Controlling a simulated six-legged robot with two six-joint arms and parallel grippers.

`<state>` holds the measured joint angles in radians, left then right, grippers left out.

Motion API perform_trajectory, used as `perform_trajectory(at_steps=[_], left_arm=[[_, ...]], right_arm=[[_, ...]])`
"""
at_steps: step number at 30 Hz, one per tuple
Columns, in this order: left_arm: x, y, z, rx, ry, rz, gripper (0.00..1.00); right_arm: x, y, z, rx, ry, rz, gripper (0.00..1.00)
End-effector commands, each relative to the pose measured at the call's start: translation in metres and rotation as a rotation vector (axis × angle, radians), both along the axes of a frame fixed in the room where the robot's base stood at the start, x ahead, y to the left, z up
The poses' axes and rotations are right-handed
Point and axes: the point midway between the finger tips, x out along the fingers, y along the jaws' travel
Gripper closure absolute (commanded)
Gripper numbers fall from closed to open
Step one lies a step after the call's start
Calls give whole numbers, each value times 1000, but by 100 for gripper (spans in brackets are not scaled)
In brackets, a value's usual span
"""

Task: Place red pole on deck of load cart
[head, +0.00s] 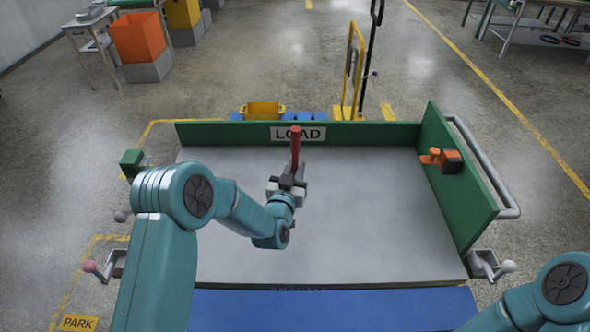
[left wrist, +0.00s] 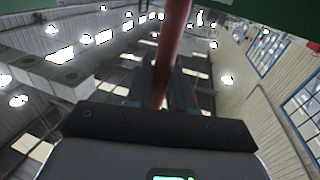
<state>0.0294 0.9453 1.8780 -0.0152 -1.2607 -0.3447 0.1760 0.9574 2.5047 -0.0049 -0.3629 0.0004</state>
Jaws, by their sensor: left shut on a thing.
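A red pole (head: 296,147) stands roughly upright in my left gripper (head: 288,183), which is shut on it. In the head view the gripper and pole are over the grey deck (head: 370,215) of the load cart, towards its far side. The lower end of the pole is hidden by the gripper, so I cannot tell whether it touches the deck. The left wrist view shows the red pole (left wrist: 173,50) rising from behind the dark jaw. Part of my right arm shows at the lower right of the head view, but its gripper is out of view.
A green wall with a LOAD sign (head: 298,133) edges the far side of the deck. A green side wall (head: 455,180) with an orange and black tool (head: 441,159) stands at the right. A yellow bin (head: 262,110) is beyond the cart. The deck is otherwise clear.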

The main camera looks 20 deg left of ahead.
Motion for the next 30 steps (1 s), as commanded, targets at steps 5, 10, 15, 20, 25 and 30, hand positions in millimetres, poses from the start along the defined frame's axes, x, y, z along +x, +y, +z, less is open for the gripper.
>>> perform_trajectory(at_steps=[5, 10, 15, 20, 25, 30], left_arm=[[0, 0, -2, 0, 1, 0, 52], [0, 0, -2, 0, 1, 0, 52], [0, 0, 2, 0, 1, 0, 52], [-21, -1, -2, 0, 3, -1, 52], [-62, -1, -2, 1, 3, -2, 52], [-97, -2, -2, 1, 2, -1, 52]], right_arm=[[0, 0, -3, 0, 0, 0, 44], [0, 0, -3, 0, 0, 0, 44], [0, 0, 2, 0, 0, 0, 44], [0, 0, -5, 0, 0, 0, 44], [0, 0, -16, 0, 0, 0, 44], [0, 0, -24, 0, 0, 0, 44]])
